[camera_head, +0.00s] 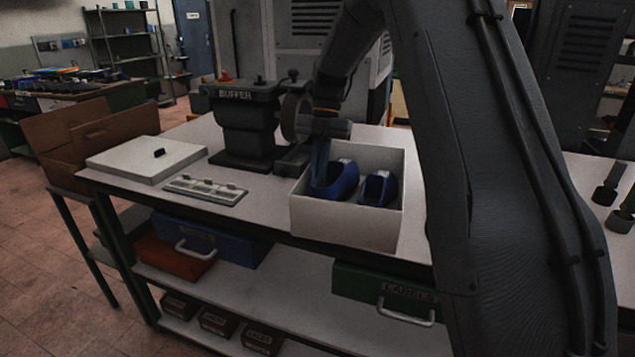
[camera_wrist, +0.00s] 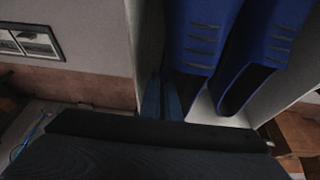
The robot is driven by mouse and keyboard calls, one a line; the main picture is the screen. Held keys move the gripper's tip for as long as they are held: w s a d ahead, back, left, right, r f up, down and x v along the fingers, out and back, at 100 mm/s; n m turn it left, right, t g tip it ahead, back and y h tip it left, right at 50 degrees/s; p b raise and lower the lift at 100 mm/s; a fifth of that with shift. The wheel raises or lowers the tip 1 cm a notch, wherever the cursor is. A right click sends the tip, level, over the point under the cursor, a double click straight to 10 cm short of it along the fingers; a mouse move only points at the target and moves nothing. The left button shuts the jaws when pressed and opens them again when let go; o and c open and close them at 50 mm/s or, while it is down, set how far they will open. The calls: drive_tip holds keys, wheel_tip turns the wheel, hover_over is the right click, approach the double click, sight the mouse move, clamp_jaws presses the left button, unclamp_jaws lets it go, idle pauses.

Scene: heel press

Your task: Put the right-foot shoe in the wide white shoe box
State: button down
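The white shoe box (camera_head: 345,222) stands open on the bench, near its front edge. Two blue shoes are inside, side by side: a left-hand one (camera_head: 345,181) and a right-hand one (camera_head: 379,189). Both also show in the wrist view, the left-hand one (camera_wrist: 196,38) and the right-hand one (camera_wrist: 262,62). I cannot tell which is the right-foot shoe. My gripper (camera_head: 319,182) points down into the box at its left side. In the wrist view its fingers (camera_wrist: 162,98) are nearly together at the left-hand shoe's edge and seem closed on it; the contact is dark.
A flat white lid or box (camera_head: 146,160) lies at the bench's left, beside a tray of small parts (camera_head: 205,190). The machine marked BUFFER (camera_head: 247,122) stands behind them. A brown carton (camera_head: 90,135) is further left. My arm hides the bench right of the box.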

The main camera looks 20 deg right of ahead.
drive_tip(key=shift+f, duration=1.1)
drive_tip(key=shift+f, duration=0.1)
drive_tip(key=c, duration=2.3)
unclamp_jaws()
drive_tip(key=b+v, duration=0.3)
drive_tip(key=v, duration=0.9)
drive_tip(key=shift+s, duration=0.1)
drive_tip(key=shift+r, duration=0.2)
